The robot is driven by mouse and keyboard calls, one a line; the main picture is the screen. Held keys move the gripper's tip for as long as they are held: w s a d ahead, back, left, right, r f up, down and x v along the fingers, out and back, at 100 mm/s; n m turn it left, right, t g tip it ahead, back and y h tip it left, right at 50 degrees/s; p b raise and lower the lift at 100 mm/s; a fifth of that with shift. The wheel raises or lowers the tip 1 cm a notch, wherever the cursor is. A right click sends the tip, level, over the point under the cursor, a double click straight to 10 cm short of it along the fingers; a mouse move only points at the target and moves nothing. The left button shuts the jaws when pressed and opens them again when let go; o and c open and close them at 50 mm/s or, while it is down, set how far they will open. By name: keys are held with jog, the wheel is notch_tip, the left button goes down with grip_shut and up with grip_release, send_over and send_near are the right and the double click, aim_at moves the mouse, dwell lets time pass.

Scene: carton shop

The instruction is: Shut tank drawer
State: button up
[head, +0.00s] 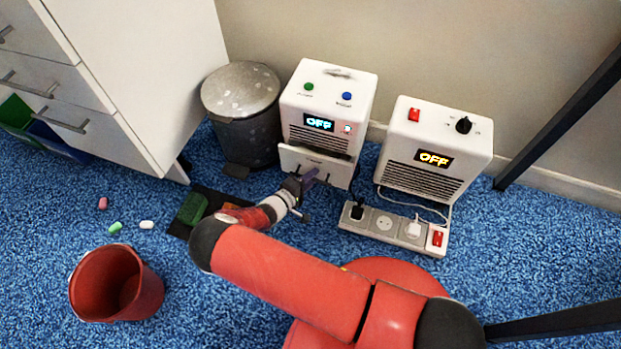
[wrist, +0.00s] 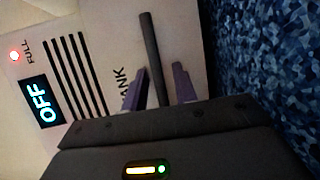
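The tank drawer (head: 294,158) is at the bottom front of the left white appliance (head: 333,88), whose display reads OFF. The drawer stands out a little, with a dark gap above its front. In the wrist view, its face carries the word TANK (wrist: 131,90) and a dark bar handle (wrist: 149,45). My gripper (head: 311,180) is at the drawer front. In the wrist view its two purple fingers (wrist: 161,68) stand apart, one on each side of the handle, with a visible gap on the right side. The drawer's inside is hidden.
A second white appliance (head: 437,145) and a power strip (head: 396,228) stand to the right. A grey pedal bin (head: 243,112) stands at left, beside a white drawer cabinet (head: 110,85). A red bucket (head: 116,284) and several small capsules lie on the blue carpet.

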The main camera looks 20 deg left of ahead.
grip_shut()
jog(key=w, duration=0.1)
jog(key=w+b, duration=0.1)
jog(key=w, duration=0.1)
jog(key=shift+d+f, duration=0.15)
jog(key=shift+w, duration=0.25)
jog(key=shift+o, duration=0.7)
grip_release()
jog(key=shift+w+r, duration=0.1)
jog(key=shift+r, duration=0.1)
jog(key=v, duration=0.8)
jog(key=shift+f+p, duration=0.15)
jog(key=shift+p, duration=0.2)
